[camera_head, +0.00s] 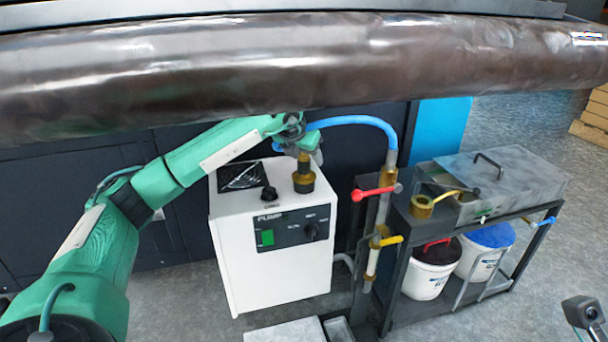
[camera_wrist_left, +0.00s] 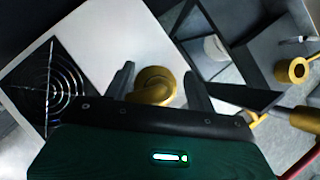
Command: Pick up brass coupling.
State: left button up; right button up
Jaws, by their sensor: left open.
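The brass coupling (camera_head: 304,180) stands upright on top of the white pump box (camera_head: 272,262), with a dark band around its lower part. In the left wrist view the brass coupling (camera_wrist_left: 155,80) shows from above, between the fingers. My left gripper (camera_head: 303,150) is just above the coupling, partly hidden by its own wrist. In the left wrist view my left gripper (camera_wrist_left: 158,84) is open, one finger on each side of the coupling with gaps visible. Whether a finger touches it cannot be told. My right gripper is not seen.
A large dark roll (camera_head: 270,65) spans overhead, close above my arm. A blue hose (camera_head: 360,121) runs to a standing pipe with a red lever (camera_head: 376,191).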

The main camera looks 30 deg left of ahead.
pick_arm(q)
jog(key=shift+w+f, duration=0.1)
jog(key=shift+f, duration=0.1)
jog(key=c, duration=1.2)
jog(key=shift+r, duration=0.15)
